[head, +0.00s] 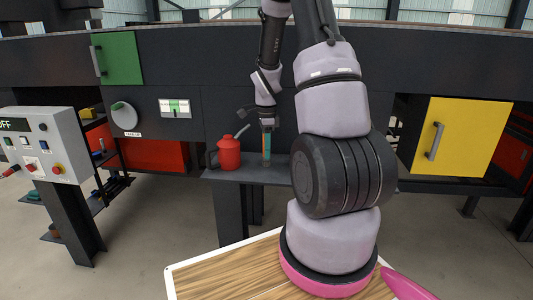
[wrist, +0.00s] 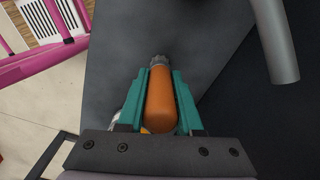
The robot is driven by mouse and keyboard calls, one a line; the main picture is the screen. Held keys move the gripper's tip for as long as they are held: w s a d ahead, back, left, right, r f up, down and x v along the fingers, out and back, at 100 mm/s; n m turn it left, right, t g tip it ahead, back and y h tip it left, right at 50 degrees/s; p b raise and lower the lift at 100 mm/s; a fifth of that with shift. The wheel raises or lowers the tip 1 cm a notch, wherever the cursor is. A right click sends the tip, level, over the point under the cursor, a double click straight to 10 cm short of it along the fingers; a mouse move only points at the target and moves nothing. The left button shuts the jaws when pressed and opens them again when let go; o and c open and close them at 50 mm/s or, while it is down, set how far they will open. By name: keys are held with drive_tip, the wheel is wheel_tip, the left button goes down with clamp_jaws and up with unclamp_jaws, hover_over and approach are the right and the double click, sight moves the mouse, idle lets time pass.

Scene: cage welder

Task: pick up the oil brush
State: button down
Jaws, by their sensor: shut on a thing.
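The oil brush (wrist: 160,100) has a rounded orange handle and shows in the wrist view between two teal fingers. A small grey tip shows at its far end. My gripper (wrist: 159,76) is shut on the handle, with one finger on each side. In the head view my gripper (head: 267,145) points down over the small grey shelf, right of the red oil can. The brush is small there, mostly covered by the fingers, and I cannot tell whether its lower end touches the shelf.
A red oil can (head: 229,153) with a spout stands on the grey shelf (head: 255,176), close left of my gripper. A control box (head: 45,143) stands at the left. A yellow door (head: 461,137) is at the right. Dark machine panels rise behind the shelf.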

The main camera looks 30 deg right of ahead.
wheel_tip(320, 180, up, 10)
idle(0.6)
idle(0.6)
